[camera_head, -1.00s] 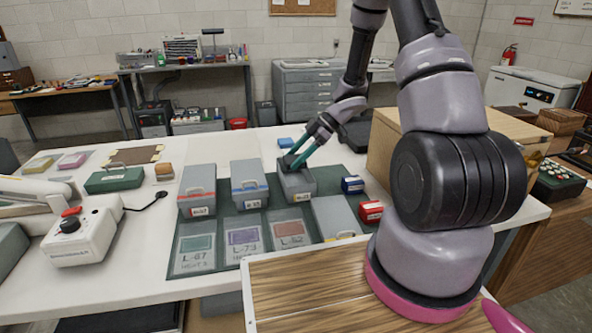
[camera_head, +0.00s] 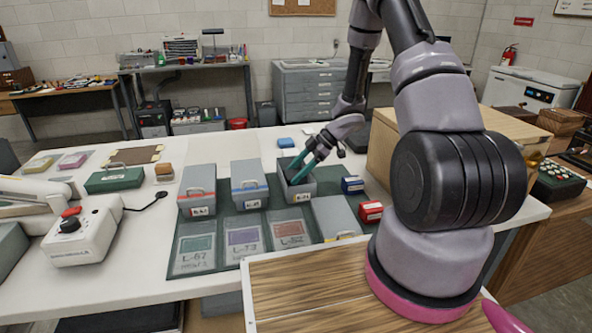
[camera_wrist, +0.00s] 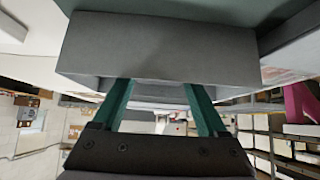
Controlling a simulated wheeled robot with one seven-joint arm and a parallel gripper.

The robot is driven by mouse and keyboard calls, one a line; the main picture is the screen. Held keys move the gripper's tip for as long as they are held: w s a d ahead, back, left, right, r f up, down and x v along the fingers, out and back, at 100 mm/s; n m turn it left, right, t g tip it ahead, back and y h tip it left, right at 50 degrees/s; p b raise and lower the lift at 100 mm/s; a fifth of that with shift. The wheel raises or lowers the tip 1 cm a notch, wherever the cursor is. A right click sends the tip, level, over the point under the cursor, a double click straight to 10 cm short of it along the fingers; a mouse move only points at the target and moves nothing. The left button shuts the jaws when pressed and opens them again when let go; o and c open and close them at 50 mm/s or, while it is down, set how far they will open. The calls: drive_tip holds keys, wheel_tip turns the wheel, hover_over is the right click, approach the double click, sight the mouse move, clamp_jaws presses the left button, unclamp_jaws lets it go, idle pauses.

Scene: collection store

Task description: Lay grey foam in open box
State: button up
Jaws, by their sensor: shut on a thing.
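The open grey box (camera_head: 299,195) stands upright at the right end of the back row on the dark green mat; its dark inside shows at the top. My gripper (camera_head: 293,171) reaches down at a slant from the upper right, its green fingertips inside the box mouth. In the wrist view my gripper (camera_wrist: 160,92) has both fingers passing behind the large grey box wall (camera_wrist: 155,45). A grey strip, apparently the foam (camera_wrist: 160,94), shows between the fingers, and they are shut on it. Most of it and the fingertips are hidden by the box.
Flat labelled panels (camera_head: 243,236) lie in front. A small blue box (camera_head: 352,185) and red box (camera_head: 371,211) are close on the right. A wooden crate (camera_head: 395,150) is farther right.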

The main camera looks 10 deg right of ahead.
drive_tip(key=o, duration=1.3)
drive_tip(key=shift+o, duration=0.2)
drive_tip(key=shift+r, duration=0.1)
